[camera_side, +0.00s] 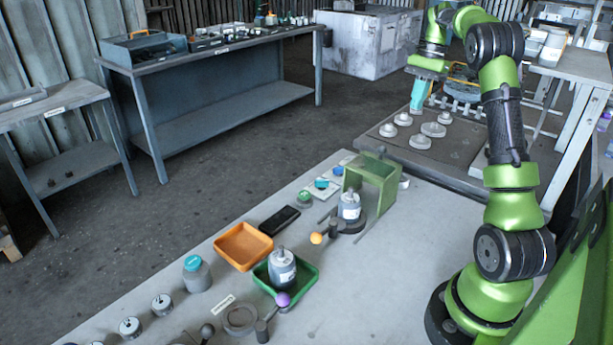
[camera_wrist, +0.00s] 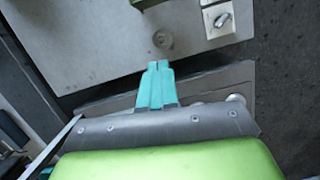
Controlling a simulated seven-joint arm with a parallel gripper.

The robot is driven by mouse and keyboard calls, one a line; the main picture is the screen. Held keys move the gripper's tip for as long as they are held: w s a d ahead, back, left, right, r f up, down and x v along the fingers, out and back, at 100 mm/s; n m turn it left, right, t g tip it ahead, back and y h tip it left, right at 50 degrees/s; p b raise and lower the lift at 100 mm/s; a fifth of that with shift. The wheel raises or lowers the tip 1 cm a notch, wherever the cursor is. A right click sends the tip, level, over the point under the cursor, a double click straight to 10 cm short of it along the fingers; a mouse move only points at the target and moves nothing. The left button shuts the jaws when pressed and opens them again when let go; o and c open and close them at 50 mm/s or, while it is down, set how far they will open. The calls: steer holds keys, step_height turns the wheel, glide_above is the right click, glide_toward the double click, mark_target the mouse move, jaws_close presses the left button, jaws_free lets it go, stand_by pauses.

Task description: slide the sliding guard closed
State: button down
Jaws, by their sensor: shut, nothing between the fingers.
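A green box-shaped guard (camera_side: 379,172) stands near the far right end of the grey work table. Its front looks open, and a grey motor-like part (camera_side: 349,206) with a white label stands at that open side. I cannot tell which part of the guard slides. My gripper (camera_side: 419,108) has teal fingers and is beyond the guard, over the low surface behind the table, apart from the guard. In the wrist view the fingertips (camera_wrist: 158,64) are together with nothing between them. Only a small green edge shows at the top of that view.
An orange tray (camera_side: 243,246) and a green tray (camera_side: 310,281) holding another motor part lie on the table. An orange-knobbed lever (camera_side: 317,238) stands left of the guard. Several grey discs lie on the low surface (camera_side: 440,160) under my gripper.

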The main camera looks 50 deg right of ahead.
steer(key=w+a+f, duration=0.2)
steer(key=a+f, duration=0.6)
steer(key=shift+m+y, duration=0.3)
steer(key=shift+a, duration=0.15)
